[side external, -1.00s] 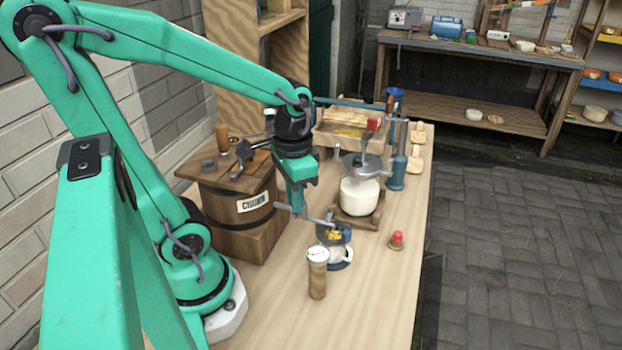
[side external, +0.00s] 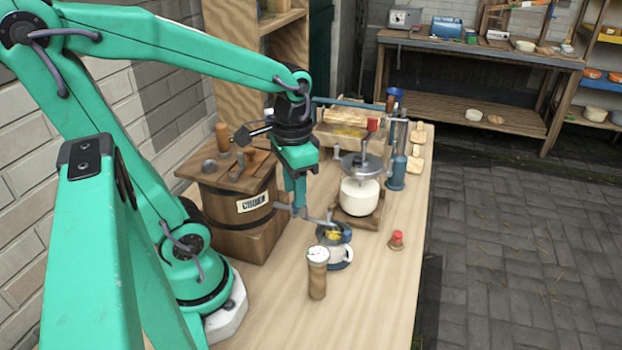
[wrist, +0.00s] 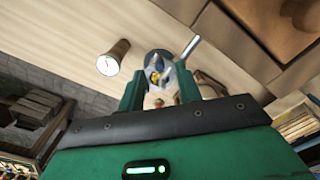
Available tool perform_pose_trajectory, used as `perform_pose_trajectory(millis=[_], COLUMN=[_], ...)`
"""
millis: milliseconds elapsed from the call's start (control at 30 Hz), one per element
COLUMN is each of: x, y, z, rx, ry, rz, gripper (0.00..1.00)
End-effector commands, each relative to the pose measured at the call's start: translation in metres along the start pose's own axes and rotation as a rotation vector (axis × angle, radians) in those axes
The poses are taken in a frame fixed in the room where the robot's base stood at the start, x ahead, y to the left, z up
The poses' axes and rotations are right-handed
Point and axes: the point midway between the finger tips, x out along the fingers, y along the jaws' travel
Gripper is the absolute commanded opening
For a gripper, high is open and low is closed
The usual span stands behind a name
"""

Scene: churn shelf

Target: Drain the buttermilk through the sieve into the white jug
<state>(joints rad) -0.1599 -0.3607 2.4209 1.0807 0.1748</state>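The sieve (side external: 333,234) is a dark round bowl with yellow bits in it, and its grey handle points left toward the churn. It sits over the white jug (side external: 338,252), which stands on the table with blue showing at its base. My gripper (side external: 297,211) is beside the handle, left of the sieve bowl. In the wrist view my gripper's fingers (wrist: 159,85) are spread apart, with the sieve (wrist: 156,68) showing between them. The sieve handle (wrist: 189,48) angles up right there, beyond the fingertips. Whether a finger touches the handle is unclear. The jug is partly hidden by the sieve.
A capped wooden cylinder (side external: 317,275) stands just in front of the jug. The labelled wooden churn (side external: 240,203) is to the left. A separator with a cream-coloured bowl (side external: 360,196) stands behind, and a red-topped piece (side external: 397,240) to the right.

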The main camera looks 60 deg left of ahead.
Motion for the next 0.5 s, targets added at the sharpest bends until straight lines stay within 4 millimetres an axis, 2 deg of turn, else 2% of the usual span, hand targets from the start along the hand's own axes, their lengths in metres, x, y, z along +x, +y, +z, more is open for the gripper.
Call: perform_pose_trajectory(millis=[300, 500], x=[-0.04, -0.053], y=[0.0, 0.0], z=[-0.001, 0.0], rx=[0.0, 0.0], ry=[0.003, 0.002], rz=[-0.001, 0.0], gripper=[0.34, 0.34])
